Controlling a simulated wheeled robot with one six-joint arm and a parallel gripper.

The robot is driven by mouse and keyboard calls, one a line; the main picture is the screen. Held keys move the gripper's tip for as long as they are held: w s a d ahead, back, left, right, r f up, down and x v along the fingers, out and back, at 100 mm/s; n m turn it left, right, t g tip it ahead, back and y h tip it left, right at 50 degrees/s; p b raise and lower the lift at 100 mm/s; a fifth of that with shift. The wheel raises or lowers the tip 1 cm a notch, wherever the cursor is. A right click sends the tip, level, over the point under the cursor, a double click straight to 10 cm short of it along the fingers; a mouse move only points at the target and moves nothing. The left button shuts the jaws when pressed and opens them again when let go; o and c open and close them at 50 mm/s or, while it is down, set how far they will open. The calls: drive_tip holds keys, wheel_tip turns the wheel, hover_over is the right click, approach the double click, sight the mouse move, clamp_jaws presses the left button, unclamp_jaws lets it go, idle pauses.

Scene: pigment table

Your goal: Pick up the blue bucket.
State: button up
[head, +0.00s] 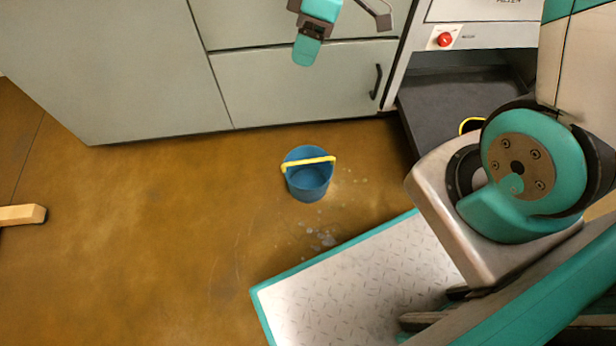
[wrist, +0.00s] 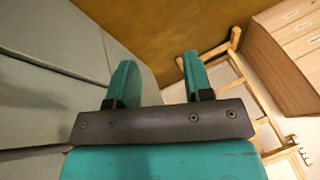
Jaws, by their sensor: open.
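The blue bucket (head: 309,182) stands upright on the brown floor in front of the grey cabinets in the head view. Its yellow handle (head: 308,164) lies across the top. My gripper (wrist: 158,75) shows in the wrist view with its two teal fingers spread apart and nothing between them. In the head view, part of my gripper (head: 306,48) shows at the top, in front of the cabinets, and appears well above the bucket. The bucket does not show in the wrist view.
Grey cabinets (head: 290,90) with a dark handle line the back. A machine with a red button (head: 445,39) stands at the right, with a dark recess below. A wooden piece (head: 22,214) lies at the left. The wrist view shows a wooden frame (wrist: 240,85) and drawers (wrist: 290,45). Floor around the bucket is clear.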

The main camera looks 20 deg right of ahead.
drive_tip(key=w+d+f+n, duration=0.1)
drive_tip(key=w+d+f, duration=0.1)
drive_tip(key=f, duration=0.4)
drive_tip(key=w+d+f+n, duration=0.1)
drive_tip(key=w+d+f, duration=0.1)
drive_tip(key=f, duration=0.4)
drive_tip(key=n+y+b, duration=0.1)
drive_tip(key=n+b, duration=0.1)
approach(308, 161)
drive_tip(key=shift+g, duration=0.4)
drive_tip(key=b+x, duration=0.6)
drive_tip(key=x, duration=0.1)
drive_tip(key=w+b+x, duration=0.1)
drive_tip(key=b+x, duration=0.2)
drive_tip(key=b, duration=0.1)
drive_tip(key=shift+s+f, duration=0.1)
drive_tip(key=shift+f, duration=0.35)
drive_tip(key=shift+r, duration=0.1)
clamp_jaws()
